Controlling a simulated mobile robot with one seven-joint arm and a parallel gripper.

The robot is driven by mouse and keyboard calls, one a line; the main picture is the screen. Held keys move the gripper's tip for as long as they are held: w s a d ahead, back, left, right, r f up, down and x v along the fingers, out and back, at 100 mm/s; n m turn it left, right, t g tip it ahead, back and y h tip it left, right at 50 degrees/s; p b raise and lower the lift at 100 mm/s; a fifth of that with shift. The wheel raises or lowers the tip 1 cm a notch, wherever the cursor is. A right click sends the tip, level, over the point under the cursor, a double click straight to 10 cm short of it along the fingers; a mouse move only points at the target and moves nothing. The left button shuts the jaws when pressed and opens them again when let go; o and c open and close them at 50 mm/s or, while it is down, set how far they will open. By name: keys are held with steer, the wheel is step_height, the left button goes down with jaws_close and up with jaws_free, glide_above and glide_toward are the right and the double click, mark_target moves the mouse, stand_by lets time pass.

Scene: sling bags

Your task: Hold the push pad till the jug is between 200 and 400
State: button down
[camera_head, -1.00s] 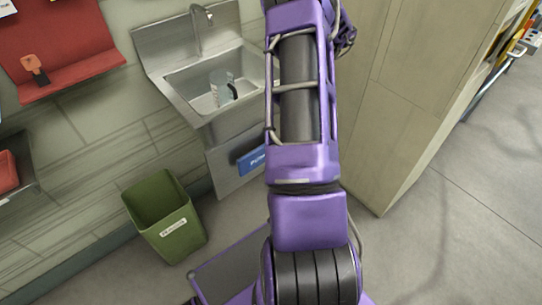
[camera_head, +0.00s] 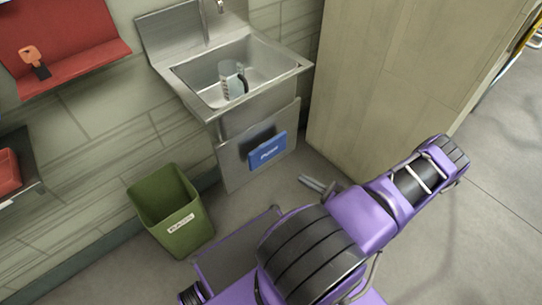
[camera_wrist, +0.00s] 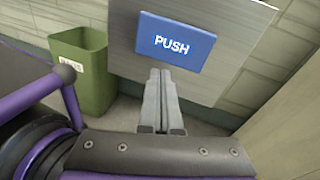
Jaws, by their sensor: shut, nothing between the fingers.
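The blue push pad (camera_head: 267,151) is on the steel front panel below the sink. It also shows in the wrist view (camera_wrist: 176,43), with the word PUSH on it. The clear jug (camera_head: 232,82) with a dark handle stands in the sink basin; its marks and water level are too small to read. My gripper (camera_head: 305,182) is shut and empty, low in front of the panel and to the right of the pad in the head view. In the wrist view its fingertips (camera_wrist: 161,72) point toward the pad's lower edge. The head view shows a gap between them and the pad.
The steel sink (camera_head: 290,66) has a tap (camera_head: 211,10) above the basin. A green bin (camera_head: 172,212) stands on the floor to the left. A tall beige cabinet (camera_head: 400,75) is to the right. A red shelf (camera_head: 75,60) is at the upper left.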

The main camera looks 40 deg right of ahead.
mark_target(270, 151)
steer(key=m+h, duration=0.1)
steer(key=m+t+h, duration=0.1)
steer(key=w+a+m+h, duration=0.1)
steer(key=m, duration=0.1)
steer(key=shift+w+f+t, duration=0.1)
steer(key=shift+f+t, duration=0.3)
steer(key=shift+d, duration=0.1)
steer(key=w, duration=0.9)
steer(key=w+a, duration=0.1)
steer(key=w, duration=0.4)
steer(key=shift+b, duration=0.3)
steer(key=shift+w+a+f+b, duration=0.15)
steer(key=shift+w+b, duration=0.2)
steer(key=shift+w, duration=0.5)
steer(key=shift+w+r, duration=0.2)
steer(key=shift+w, duration=0.2)
steer(key=shift+a, duration=0.1)
stand_by(0.8)
